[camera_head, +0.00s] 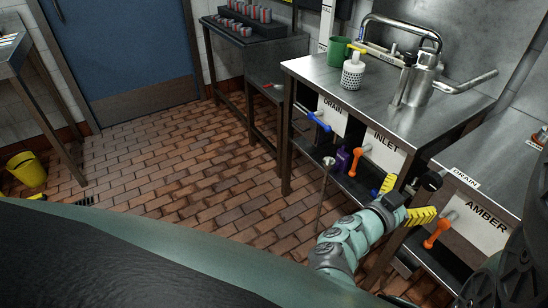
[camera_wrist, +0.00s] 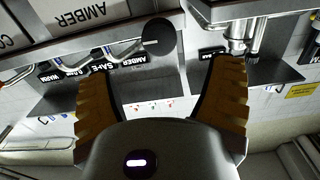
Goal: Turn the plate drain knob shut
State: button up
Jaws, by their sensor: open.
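A round black knob (camera_head: 432,181) sticks out at the front of the right steel bench, close to a white DRAIN label (camera_head: 463,177). The wrist view shows a black disc (camera_wrist: 159,36) that looks like the same knob, face-on. Another DRAIN plate (camera_head: 332,115) with a blue lever (camera_head: 319,122) is on the left bench. My gripper (camera_head: 406,199) has yellow ridged fingers, spread apart and empty, just left of and below the black knob. In the wrist view my gripper (camera_wrist: 158,75) has the disc beyond its fingertips, between them; I see no contact.
Orange levers (camera_head: 356,160) (camera_head: 437,233) stick out by the INLET plate (camera_head: 385,149) and AMBER plate (camera_head: 481,222). A metal jug (camera_head: 421,82), white canister (camera_head: 353,72) and green cup (camera_head: 338,52) stand on the left bench. The tiled floor at left is mostly clear.

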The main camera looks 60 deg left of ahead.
aim_at(430, 182)
jog(key=w, duration=0.9)
jog(key=shift+d, duration=0.2)
jog(key=shift+o, duration=0.3)
jog(key=shift+s, duration=0.1)
jog(key=c, duration=1.2)
jog(key=shift+c, duration=0.2)
